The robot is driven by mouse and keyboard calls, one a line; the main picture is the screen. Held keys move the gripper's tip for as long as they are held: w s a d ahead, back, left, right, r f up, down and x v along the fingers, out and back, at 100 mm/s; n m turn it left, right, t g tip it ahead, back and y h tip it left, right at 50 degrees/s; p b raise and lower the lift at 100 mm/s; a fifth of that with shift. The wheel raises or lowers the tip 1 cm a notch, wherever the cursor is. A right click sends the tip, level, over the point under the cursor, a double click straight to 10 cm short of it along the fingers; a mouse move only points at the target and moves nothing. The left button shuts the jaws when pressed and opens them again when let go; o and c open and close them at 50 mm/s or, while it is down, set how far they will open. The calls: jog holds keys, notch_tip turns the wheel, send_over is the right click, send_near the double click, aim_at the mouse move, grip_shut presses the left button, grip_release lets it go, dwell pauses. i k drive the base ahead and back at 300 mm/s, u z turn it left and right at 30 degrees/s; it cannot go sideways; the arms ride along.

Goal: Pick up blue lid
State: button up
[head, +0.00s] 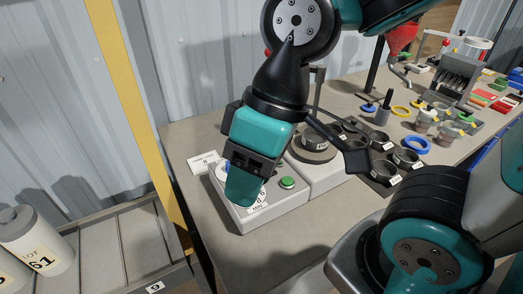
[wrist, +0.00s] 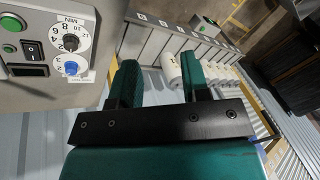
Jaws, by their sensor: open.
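A blue ring (head: 418,143) lies nearer, among the dark cups. My gripper (head: 242,192) hangs over the white control box at the left of the bench, well left of both blue things. In the wrist view my gripper's (wrist: 159,75) two teal fingers stand apart with nothing between them. No lid shows in the wrist view; it shows a blue knob (wrist: 71,67) on the control box.
The control box (head: 275,215) has a green button (head: 287,183). Dark cups (head: 383,170) stand right of it. White bottles (head: 35,240) stand lower left. The bench front is bare.

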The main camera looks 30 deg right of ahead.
aim_at(368, 107)
jog(key=z, duration=0.2)
jog(key=i, duration=0.1)
jog(key=u, duration=0.1)
jog(key=k, duration=1)
jog(key=u, duration=0.95)
jog(key=i, duration=0.75)
jog(key=z, duration=2.45)
jog(key=i, duration=0.45)
jog(key=u, duration=0.05)
